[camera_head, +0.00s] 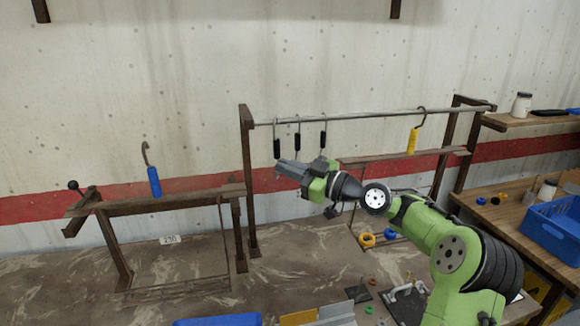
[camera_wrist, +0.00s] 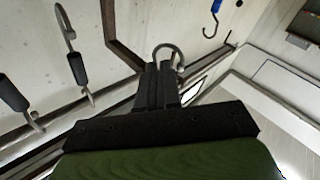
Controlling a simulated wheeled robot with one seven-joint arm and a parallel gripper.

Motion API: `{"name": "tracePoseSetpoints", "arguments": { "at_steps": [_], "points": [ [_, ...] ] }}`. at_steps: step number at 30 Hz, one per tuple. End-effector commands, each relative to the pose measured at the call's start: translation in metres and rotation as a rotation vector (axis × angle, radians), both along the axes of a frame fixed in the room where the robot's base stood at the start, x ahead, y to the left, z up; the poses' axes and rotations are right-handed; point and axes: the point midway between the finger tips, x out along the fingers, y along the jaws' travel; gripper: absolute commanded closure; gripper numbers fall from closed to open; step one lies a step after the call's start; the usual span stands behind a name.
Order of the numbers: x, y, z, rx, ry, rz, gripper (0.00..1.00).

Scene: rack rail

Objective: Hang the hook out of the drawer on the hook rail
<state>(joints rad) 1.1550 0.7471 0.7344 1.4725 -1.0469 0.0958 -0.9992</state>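The hook rail (camera_head: 370,115) is a thin grey bar on brown posts along the wall. Three hooks with black handles are in line at its left end: a left one (camera_head: 277,148), a middle one (camera_head: 297,143) and a right one (camera_head: 323,139). My gripper (camera_head: 281,166) is at the lower end of the left one. In the wrist view, its fingers are close together, and a grey hook curve (camera_wrist: 168,47) sticks out at their tips; they appear shut on this hook, its handle hidden. Whether it bears on the rail, I cannot tell. The drawer is not clearly seen.
A yellow-handled hook (camera_head: 412,141) hangs at the rail's right. A blue-handled hook (camera_head: 154,182) is upright at a lower brown frame on the left. A blue crate (camera_head: 554,237) and a white jar (camera_head: 521,104) are at the right. Two black-handled hooks (camera_wrist: 77,68) are close beside my fingers.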

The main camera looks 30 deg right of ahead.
Motion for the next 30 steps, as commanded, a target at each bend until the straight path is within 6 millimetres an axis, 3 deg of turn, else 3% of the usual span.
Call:
{"name": "tracePoseSetpoints", "arguments": {
  "at_steps": [30],
  "points": [
    [0.045,-0.008,0.002,0.000,0.002,0.001,1.00]
  ]
}}
